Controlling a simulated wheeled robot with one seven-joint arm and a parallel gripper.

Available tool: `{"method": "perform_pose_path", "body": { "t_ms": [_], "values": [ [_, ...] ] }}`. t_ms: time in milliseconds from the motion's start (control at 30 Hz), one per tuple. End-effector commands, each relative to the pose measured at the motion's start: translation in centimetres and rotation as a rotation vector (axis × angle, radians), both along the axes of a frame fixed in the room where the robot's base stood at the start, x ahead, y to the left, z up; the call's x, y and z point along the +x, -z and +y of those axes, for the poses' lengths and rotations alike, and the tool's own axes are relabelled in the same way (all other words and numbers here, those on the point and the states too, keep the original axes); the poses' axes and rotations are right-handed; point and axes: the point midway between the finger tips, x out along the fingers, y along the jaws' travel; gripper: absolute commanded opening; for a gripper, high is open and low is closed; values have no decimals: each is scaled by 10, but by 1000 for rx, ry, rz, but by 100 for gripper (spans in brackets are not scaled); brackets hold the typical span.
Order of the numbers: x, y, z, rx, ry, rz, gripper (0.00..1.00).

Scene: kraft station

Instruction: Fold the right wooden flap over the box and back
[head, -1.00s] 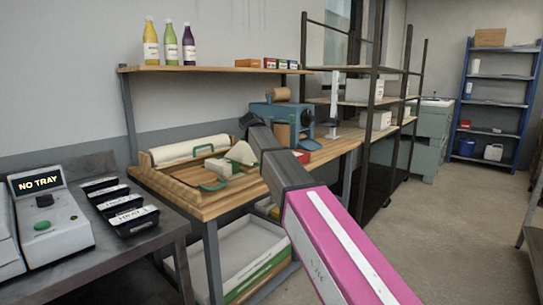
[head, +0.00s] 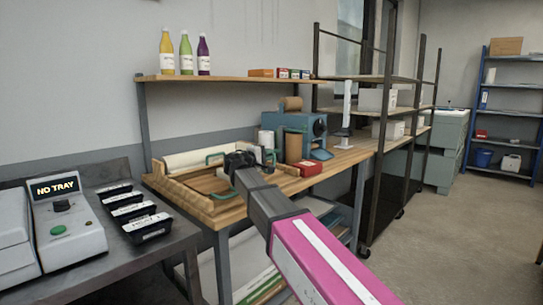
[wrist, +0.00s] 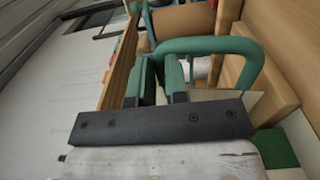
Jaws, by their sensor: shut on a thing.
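The wooden folding fixture (head: 172,196) sits on the bench, with green loop handles on its flaps. My gripper (head: 240,158) is over the fixture's right part. In the wrist view my gripper (wrist: 160,85) is shut on the near leg of a green handle (wrist: 215,45), whose loop extends to the right. In the head view a green handle (head: 268,156) shows just right of my gripper. My gripper and arm hide most of the right flap, so its exact angle cannot be told. The box is not clearly seen.
A blue machine (head: 300,128) and a red box (head: 311,168) stand on the bench to the right of the fixture. A shelf with bottles (head: 185,52) hangs above. A scale reading NO TRAY (head: 62,212) and black trays (head: 128,212) are on the left table.

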Motion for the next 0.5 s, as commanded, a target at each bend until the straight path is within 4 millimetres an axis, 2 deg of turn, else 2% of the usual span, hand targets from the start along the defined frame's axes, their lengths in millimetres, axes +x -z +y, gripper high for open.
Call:
{"method": "perform_pose_path", "body": {
  "t_ms": [133,500],
  "values": [
    [-8,2,5,-53,1,-64,0],
    [-26,8,19,-46,2,-59,0]
  ]
}}
